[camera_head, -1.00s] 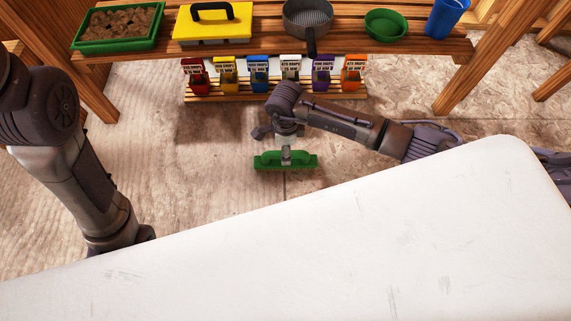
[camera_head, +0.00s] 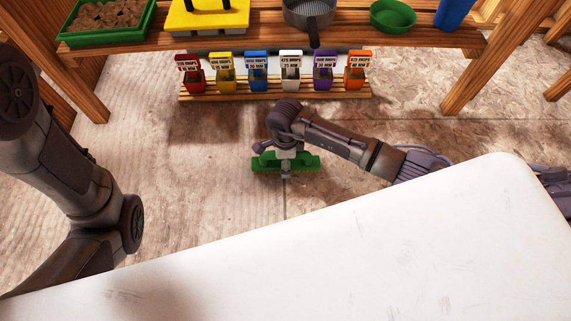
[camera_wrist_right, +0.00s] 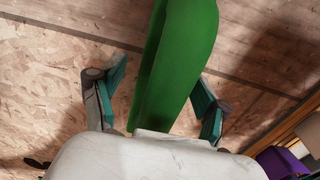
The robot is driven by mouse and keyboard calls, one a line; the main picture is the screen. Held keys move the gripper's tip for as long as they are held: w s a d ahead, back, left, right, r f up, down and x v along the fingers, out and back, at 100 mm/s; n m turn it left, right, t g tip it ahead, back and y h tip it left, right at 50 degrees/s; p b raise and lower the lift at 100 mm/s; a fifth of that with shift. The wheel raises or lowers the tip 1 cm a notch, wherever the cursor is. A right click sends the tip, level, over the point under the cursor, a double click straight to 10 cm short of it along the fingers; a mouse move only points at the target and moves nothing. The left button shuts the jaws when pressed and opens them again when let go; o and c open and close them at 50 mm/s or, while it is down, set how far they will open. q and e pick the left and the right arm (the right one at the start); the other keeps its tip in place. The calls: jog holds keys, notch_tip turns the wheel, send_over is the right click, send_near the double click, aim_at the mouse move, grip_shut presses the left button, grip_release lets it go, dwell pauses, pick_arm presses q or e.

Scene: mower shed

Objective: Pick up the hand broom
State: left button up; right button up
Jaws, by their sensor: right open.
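The green hand broom (camera_head: 305,163) lies on the floor in front of the low rack in the head view. My right gripper (camera_head: 285,170) is over its middle and hides part of it. In the right wrist view the broom (camera_wrist_right: 180,60) runs up between the two spread fingers of my right gripper (camera_wrist_right: 160,97). Floor shows between the left finger and the broom, so that finger is apart from it; the right finger is close to its edge. My left arm comes in at the left, but its gripper is out of view.
A slatted rack (camera_head: 275,92) with several coloured boxes stands just behind the broom. Above it is a wooden shelf (camera_head: 270,44) with a green tray (camera_head: 108,20), a yellow-lidded box (camera_head: 207,17), a grey pan (camera_head: 308,14) and a green bowl (camera_head: 392,17). Floor left of the broom is clear.

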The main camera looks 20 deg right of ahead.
jog(key=shift+r, duration=0.1)
jog(key=c, duration=1.2)
jog(key=shift+r, duration=0.1)
jog(key=shift+c, duration=0.2)
